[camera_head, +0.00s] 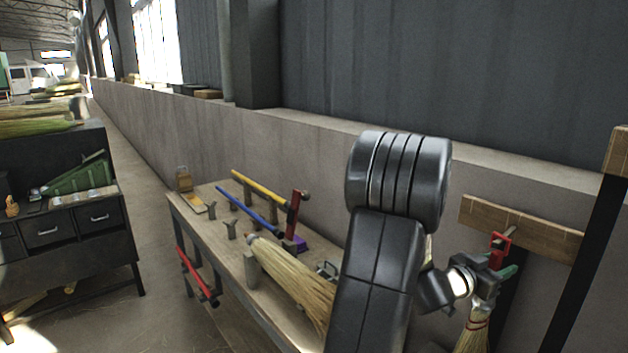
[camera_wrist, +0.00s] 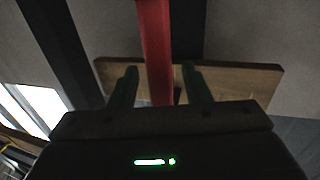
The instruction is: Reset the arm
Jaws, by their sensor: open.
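My gripper (camera_head: 499,263) is at the right of the head view, in front of a wooden rack board. In the wrist view its two green fingers (camera_wrist: 158,88) stand apart. A red handle (camera_wrist: 154,45) runs up between them, with gaps on both sides. In the head view the red part (camera_head: 498,244) shows at the gripper, near a peg on the board. A straw broom head (camera_head: 475,328) hangs below the gripper. My arm hides part of the scene, and the join between red handle and straw is hidden.
The wooden rack board (camera_head: 545,235) is close to my gripper, with dark posts beside it. A workbench (camera_head: 205,232) at left holds a broom (camera_head: 290,275), blue (camera_head: 250,218) and yellow (camera_head: 258,186) bars and a red clamp-like piece (camera_head: 294,215). A dark cabinet (camera_head: 75,240) stands far left.

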